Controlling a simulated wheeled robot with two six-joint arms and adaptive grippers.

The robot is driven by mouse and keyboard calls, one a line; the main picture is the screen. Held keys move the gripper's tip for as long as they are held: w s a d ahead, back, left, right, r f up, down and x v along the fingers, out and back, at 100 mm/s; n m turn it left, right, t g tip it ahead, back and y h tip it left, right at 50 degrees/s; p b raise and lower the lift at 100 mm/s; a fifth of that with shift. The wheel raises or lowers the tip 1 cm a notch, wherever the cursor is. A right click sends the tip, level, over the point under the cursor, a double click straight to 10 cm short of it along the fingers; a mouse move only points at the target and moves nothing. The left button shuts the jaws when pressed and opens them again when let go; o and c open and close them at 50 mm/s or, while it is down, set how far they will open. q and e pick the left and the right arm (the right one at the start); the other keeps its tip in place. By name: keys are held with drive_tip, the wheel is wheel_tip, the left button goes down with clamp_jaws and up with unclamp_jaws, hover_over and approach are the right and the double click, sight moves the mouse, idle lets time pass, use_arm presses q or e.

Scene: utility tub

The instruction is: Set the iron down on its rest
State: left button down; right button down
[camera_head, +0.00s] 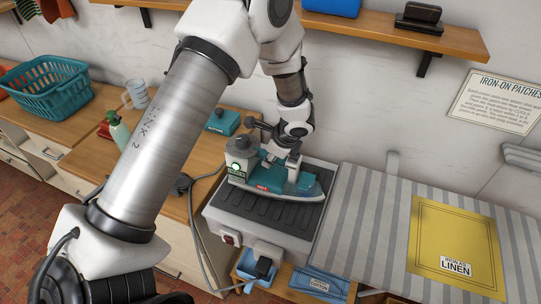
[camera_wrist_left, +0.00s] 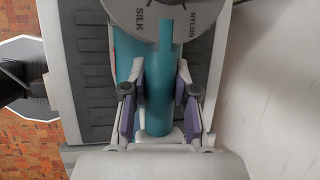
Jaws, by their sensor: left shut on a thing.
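The teal and white iron (camera_head: 272,178) is at the rest, its soleplate roughly level. In the head view it appears on or just over the dark ribbed top of the rest (camera_head: 255,210); I cannot tell whether it touches. My left gripper (camera_head: 290,160) is shut on the iron's handle from above. In the left wrist view, the fingers (camera_wrist_left: 160,112) sit on both sides of the teal handle (camera_wrist_left: 159,80), below the dial marked SILK and NYLON. The ribbed rest (camera_wrist_left: 98,70) shows beside and beneath the iron there. My right gripper is not in view.
A striped ironing board (camera_head: 390,225) with a yellow cloth (camera_head: 455,240) stands to the right. A cord runs left of the rest. A teal basket (camera_head: 48,85), mug (camera_head: 137,93) and spray bottle (camera_head: 118,130) stand on the left counter. A wooden shelf (camera_head: 390,33) crosses above.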

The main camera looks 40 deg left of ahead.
use_arm(q)
drive_tip(key=shift+f+b, duration=0.35)
drive_tip(key=shift+b, duration=0.05)
drive_tip(key=c, duration=0.8)
unclamp_jaws()
drive_tip(key=shift+s, duration=0.1)
drive_tip(key=v, duration=1.2)
drive_tip(key=shift+a, duration=0.1)
